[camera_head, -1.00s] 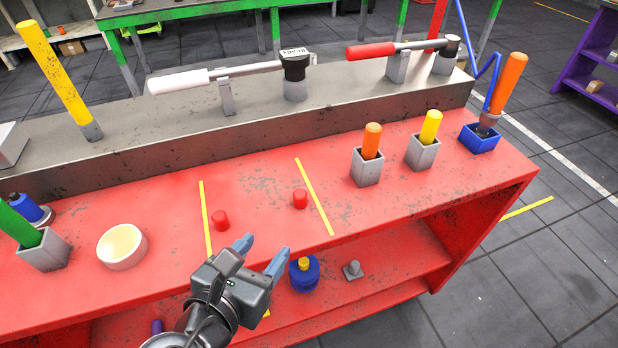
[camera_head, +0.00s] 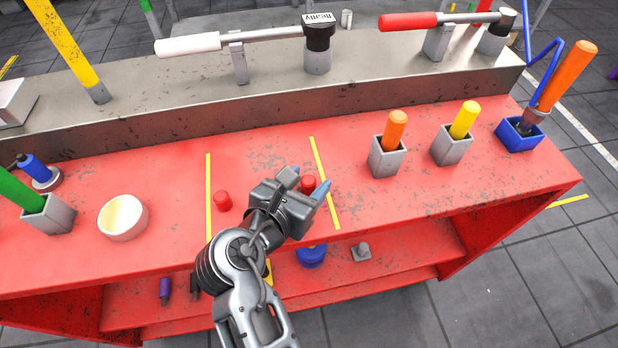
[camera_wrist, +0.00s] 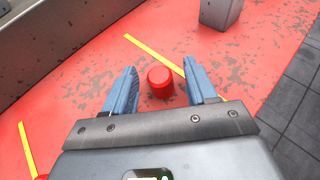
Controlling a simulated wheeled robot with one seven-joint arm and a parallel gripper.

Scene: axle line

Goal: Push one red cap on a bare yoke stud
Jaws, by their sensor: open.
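Two small red caps stand on the red bench top. The right cap (camera_head: 308,183) is beside the right yellow strip, between my gripper's fingers, partly hidden by the gripper. In the wrist view this cap (camera_wrist: 160,83) shows between the blue fingers, with a gap on each side. The left cap (camera_head: 222,201) stands near the left yellow strip, clear of my gripper. My gripper (camera_head: 307,187) is open and empty, as the wrist view (camera_wrist: 160,70) also shows. I cannot make out a bare yoke stud in these frames.
A cream round dish (camera_head: 122,220) lies to the left. Grey holders with an orange handle (camera_head: 395,128) and a yellow handle (camera_head: 464,118) stand to the right, beyond them a blue box (camera_head: 518,137). A raised grey ledge (camera_head: 190,112) with two torque wrenches runs behind.

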